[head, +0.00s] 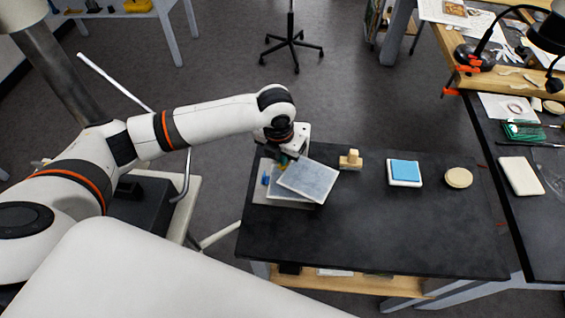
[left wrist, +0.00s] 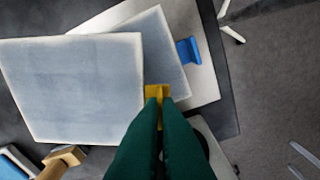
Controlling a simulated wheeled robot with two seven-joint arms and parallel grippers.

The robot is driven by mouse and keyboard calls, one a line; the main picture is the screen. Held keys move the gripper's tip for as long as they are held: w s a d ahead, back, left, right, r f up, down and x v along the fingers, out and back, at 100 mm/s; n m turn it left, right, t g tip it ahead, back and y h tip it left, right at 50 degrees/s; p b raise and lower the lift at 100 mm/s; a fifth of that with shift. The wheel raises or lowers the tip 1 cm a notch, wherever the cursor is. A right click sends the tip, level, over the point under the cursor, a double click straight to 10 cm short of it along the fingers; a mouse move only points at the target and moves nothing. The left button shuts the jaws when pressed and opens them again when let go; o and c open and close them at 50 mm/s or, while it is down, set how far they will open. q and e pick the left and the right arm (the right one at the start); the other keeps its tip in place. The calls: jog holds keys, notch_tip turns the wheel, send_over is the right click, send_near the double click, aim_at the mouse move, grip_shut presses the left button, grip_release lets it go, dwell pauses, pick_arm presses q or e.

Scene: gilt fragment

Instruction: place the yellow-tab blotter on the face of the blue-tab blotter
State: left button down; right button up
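The yellow-tab blotter (head: 310,179), a grey-blue square pad with a pale border, is held by its yellow tab (left wrist: 157,91). My left gripper (head: 285,157) is shut on that tab; its green fingers (left wrist: 157,105) show in the left wrist view. The pad overlaps the blue-tab blotter (head: 285,189) and is turned at an angle to it, covering much of its face. The blue tab (left wrist: 188,50) sticks out uncovered at the side. I cannot tell whether the two pads touch. My right gripper is not in view.
A pale board (head: 262,199) lies under the blue-tab blotter on the dark table (head: 390,235). A wooden block (head: 351,160), a blue pad on a white base (head: 405,171) and a round beige disc (head: 458,178) stand to the right. The table's front is clear.

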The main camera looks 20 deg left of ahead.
pick_arm(q)
jog(key=shift+f, duration=1.7)
jog(key=shift+f, duration=0.1)
jog(key=c, duration=1.7)
grip_release()
jog(key=r, duration=0.4)
jog(key=s+r, duration=0.1)
jog(key=r, duration=0.7)
jog(key=shift+s+a+r+b, duration=0.1)
jog(key=shift+s+b, duration=0.15)
jog(key=shift+b, duration=0.1)
